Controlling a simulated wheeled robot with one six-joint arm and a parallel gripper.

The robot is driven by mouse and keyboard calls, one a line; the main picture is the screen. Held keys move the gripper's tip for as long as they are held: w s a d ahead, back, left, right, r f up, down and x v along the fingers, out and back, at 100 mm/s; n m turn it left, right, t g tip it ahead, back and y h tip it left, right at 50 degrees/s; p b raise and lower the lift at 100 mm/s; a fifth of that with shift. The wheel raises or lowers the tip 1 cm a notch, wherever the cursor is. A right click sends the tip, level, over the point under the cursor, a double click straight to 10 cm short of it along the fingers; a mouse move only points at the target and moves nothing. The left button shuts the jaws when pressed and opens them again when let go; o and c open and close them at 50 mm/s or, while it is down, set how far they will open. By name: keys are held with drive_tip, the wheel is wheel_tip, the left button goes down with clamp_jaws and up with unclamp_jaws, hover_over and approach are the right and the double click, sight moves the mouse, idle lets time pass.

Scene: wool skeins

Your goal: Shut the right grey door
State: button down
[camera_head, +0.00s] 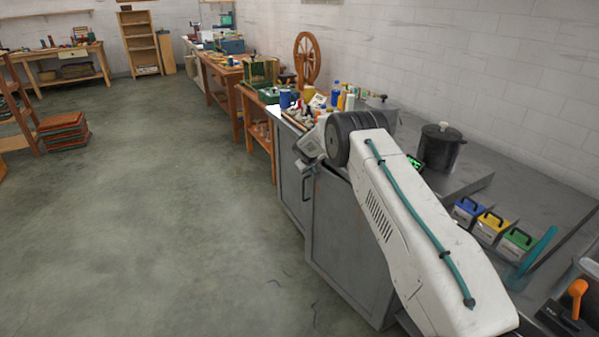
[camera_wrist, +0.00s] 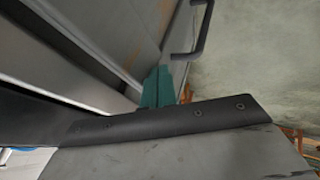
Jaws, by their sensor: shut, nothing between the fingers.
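The right grey door (camera_head: 345,245) is on the front of the grey cabinet in the head view. Its lower edge stands out past the left door's line, so it looks ajar; how far is hard to judge. The left grey door (camera_head: 291,185) is beyond it. My gripper has teal fingers in the wrist view (camera_wrist: 164,88), shut and empty, close to grey panels. A dark bar handle (camera_wrist: 197,32) shows just above right of the fingers, on a grey panel. I cannot tell whether the fingers touch a panel. In the head view my arm hides the fingers and the right door's upper part.
The counter top holds a dark pot (camera_head: 440,150), several coloured boxes (camera_head: 492,226) and bottles (camera_head: 343,100). Wooden tables (camera_head: 222,75) with a spinning wheel (camera_head: 307,60) stand farther along the wall. The concrete floor (camera_head: 170,220) left of the cabinet is clear.

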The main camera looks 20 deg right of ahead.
drive_tip(key=shift+w+d+m, duration=0.15)
drive_tip(key=shift+w+d, duration=0.1)
drive_tip(key=shift+d, duration=0.4)
drive_tip(key=shift+w+d+m, duration=0.15)
drive_tip(key=shift+w+d, duration=0.05)
drive_tip(key=shift+d, duration=0.4)
drive_tip(key=shift+a, duration=0.1)
drive_tip(key=s+a+r, duration=0.5)
drive_tip(key=a+r, duration=0.2)
drive_tip(key=r, duration=0.1)
drive_tip(key=shift+s+a, duration=0.2)
drive_tip(key=shift+a, duration=0.1)
